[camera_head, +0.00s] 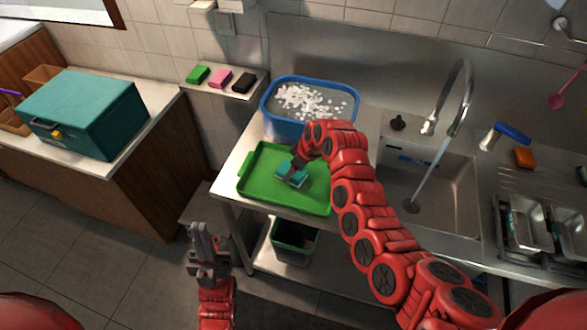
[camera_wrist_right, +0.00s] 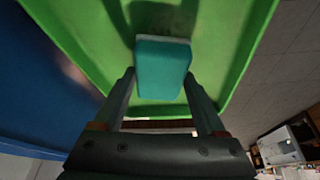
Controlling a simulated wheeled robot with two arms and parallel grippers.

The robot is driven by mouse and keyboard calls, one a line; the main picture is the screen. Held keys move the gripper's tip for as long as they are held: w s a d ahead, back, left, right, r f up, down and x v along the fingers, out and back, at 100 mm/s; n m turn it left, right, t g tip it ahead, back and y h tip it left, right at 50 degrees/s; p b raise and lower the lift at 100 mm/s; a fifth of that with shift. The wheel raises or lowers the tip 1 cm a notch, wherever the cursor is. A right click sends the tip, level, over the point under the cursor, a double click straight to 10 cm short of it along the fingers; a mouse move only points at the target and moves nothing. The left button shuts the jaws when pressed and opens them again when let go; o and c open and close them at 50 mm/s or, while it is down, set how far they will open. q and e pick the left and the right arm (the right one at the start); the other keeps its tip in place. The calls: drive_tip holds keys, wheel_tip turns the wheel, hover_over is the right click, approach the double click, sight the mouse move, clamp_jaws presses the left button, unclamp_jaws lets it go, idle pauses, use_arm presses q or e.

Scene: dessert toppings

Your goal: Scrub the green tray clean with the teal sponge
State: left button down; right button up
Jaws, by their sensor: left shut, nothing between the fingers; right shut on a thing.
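The green tray (camera_head: 262,193) lies on the metal counter, left of the sink. My right gripper (camera_head: 296,169) is over the tray and shut on the teal sponge (camera_head: 290,176). The sponge is at the tray's floor; whether it presses on it is hard to tell. In the right wrist view the teal sponge (camera_wrist_right: 162,66) sits between the two fingers, with the green tray (camera_wrist_right: 82,45) behind it. The right forearm covers the tray's right part. My left gripper (camera_head: 203,232) is shut and empty, low in front of the counter, away from the tray.
A blue tub (camera_head: 285,126) of foamy water stands behind the tray. A sink (camera_head: 432,190) with running tap is to the right. Green, pink and dark sponges lie on a small shelf (camera_head: 232,91). A teal box (camera_head: 85,112) stands on the left counter. A dark bin (camera_head: 294,243) is below.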

drive_tip(key=shift+f+b, duration=0.45)
drive_tip(key=shift+f, duration=0.25)
